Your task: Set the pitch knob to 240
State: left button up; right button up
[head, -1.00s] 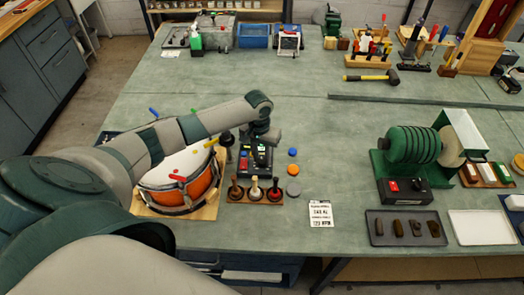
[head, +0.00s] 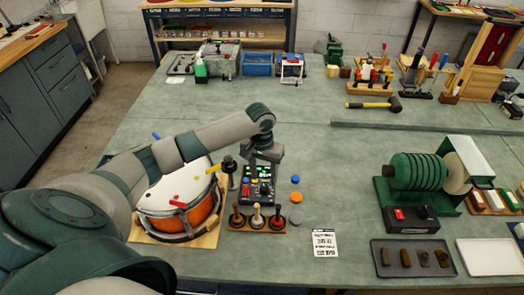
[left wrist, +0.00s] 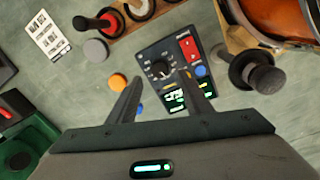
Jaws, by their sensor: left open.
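A black control box (head: 259,186) sits on the bench right of the drum. It has a round black knob (left wrist: 161,69) with a white pointer and a printed scale, a red switch (left wrist: 188,48), a blue button (left wrist: 201,71) and a green-lit display (left wrist: 174,99) partly covered by my left gripper's fingers. The display's digits are not clear. My left gripper (left wrist: 160,78) is open and empty above the box. In the left wrist view its two fingers lie on either side of the knob's lower side, apart from it. My right gripper is not in view.
An orange drum (head: 195,213) stands left of the box. A rack of three handled stamps (head: 257,229) is in front. Blue and orange discs (head: 295,196) and a printed card (head: 324,243) lie to the right. A green machine (head: 415,172) stands further right.

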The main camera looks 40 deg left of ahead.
aim_at(262, 186)
pick_arm(q)
notch_tip(262, 186, up, 13)
jog(key=b, duration=0.3)
jog(key=shift+a, duration=0.4)
jog(key=shift+s+f, duration=0.1)
jog(key=shift+f, duration=0.05)
